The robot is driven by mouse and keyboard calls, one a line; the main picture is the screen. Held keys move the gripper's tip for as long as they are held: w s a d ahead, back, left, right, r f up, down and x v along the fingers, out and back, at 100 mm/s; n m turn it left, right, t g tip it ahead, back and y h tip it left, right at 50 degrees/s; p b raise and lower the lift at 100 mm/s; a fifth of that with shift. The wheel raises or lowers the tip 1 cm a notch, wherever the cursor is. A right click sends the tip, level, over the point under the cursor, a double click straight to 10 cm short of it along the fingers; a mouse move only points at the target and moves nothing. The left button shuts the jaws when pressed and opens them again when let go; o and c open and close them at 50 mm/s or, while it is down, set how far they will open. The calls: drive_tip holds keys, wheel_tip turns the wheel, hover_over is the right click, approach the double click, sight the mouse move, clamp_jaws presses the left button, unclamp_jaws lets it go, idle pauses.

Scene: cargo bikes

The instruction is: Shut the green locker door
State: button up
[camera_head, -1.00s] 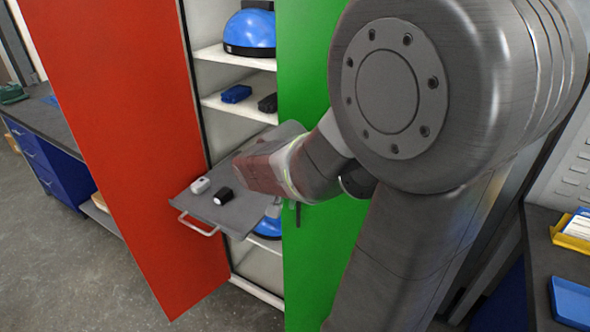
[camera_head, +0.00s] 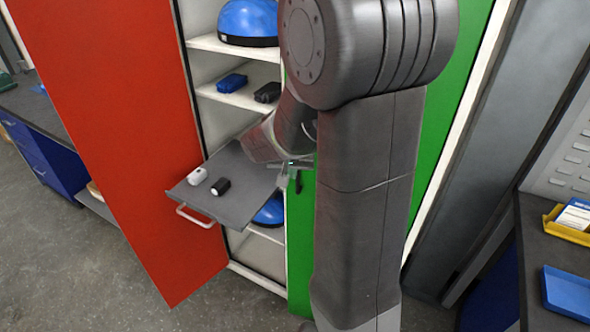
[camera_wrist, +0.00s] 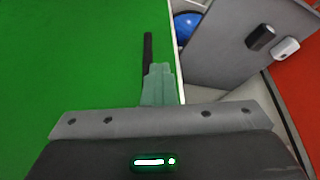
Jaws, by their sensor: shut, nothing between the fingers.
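The green locker door (camera_head: 445,110) stands at the right half of the locker, mostly behind my arm in the head view. Its dark handle (camera_head: 298,182) is near its left edge, beside the open interior. I cannot tell how far the door stands from its frame. In the wrist view the green door (camera_wrist: 70,60) fills the left side, with the handle (camera_wrist: 148,48) upright near its pale edge. My gripper (camera_wrist: 159,70) is shut and empty, its fingers pointing at the lower end of the handle; contact is unclear. In the head view my gripper (camera_head: 292,164) is at handle height, partly hidden.
A red door (camera_head: 115,130) stands open on the left. A grey pull-out tray (camera_head: 235,195) juts out beside the green door's edge, holding a white and a black item. Shelves (camera_head: 225,97) hold blue things. A bench with a blue tray (camera_head: 570,295) is at right.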

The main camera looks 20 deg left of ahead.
sight(303, 183)
drive_tip(key=shift+w+d+f, duration=0.25)
drive_tip(key=shift+w+f, duration=0.35)
drive_tip(key=shift+f, duration=0.05)
drive_tip(key=shift+w+d+f, duration=0.25)
drive_tip(key=shift+w+f, duration=0.3)
drive_tip(key=shift+f, duration=0.3)
drive_tip(key=shift+o, duration=0.7)
drive_tip(key=shift+w+d+f, duration=0.3)
drive_tip(key=shift+w, duration=0.35)
drive_tip(key=shift+s+a+r, duration=0.15)
drive_tip(key=shift+s+a, duration=0.05)
drive_tip(key=shift+a, duration=0.1)
drive_tip(key=shift+c, duration=0.2)
drive_tip(key=shift+a, duration=0.1)
clamp_jaws()
drive_tip(key=shift+a+r, duration=0.1)
drive_tip(key=shift+o, duration=0.2)
unclamp_jaws()
